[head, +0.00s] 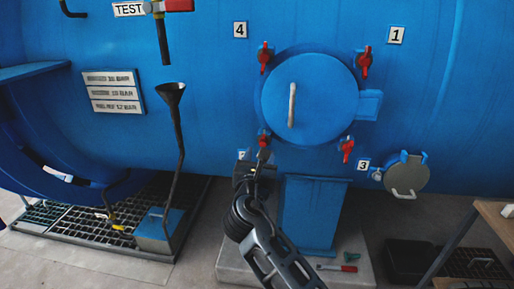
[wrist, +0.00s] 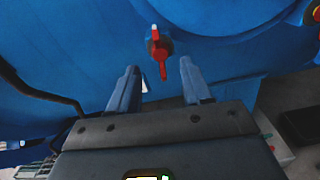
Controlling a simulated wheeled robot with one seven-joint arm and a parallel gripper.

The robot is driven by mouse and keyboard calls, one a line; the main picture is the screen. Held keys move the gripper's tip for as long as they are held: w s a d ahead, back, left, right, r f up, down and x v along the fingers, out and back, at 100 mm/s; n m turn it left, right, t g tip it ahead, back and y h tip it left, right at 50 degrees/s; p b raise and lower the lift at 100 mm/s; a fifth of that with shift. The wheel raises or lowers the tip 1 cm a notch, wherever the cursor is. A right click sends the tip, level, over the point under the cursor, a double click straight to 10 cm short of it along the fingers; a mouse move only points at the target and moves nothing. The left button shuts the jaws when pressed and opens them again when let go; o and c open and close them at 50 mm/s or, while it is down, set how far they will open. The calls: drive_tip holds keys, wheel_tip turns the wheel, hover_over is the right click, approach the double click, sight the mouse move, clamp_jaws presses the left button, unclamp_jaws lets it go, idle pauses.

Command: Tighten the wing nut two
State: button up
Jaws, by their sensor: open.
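The red wing nut two (head: 264,138) is at the lower left of the round blue hatch (head: 309,98) in the head view. The label beside it (head: 242,155) is mostly hidden by my arm. My gripper (head: 262,158) is just below this nut. In the wrist view the red wing nut (wrist: 160,54) stands roughly upright, ahead of and between the open fingers of my gripper (wrist: 158,72). Nothing is held. I cannot tell whether the fingers touch the nut.
Other red wing nuts sit at the hatch's upper left (head: 265,57), upper right (head: 364,62) and lower right (head: 347,149). A small round grey cover (head: 407,174) is to the right. A blue pedestal (head: 312,215) stands below, and a black funnel pipe (head: 176,135) at left.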

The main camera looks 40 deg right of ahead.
sight(263, 144)
drive_tip(key=shift+x, duration=2.7)
drive_tip(key=shift+c, duration=0.3)
clamp_jaws()
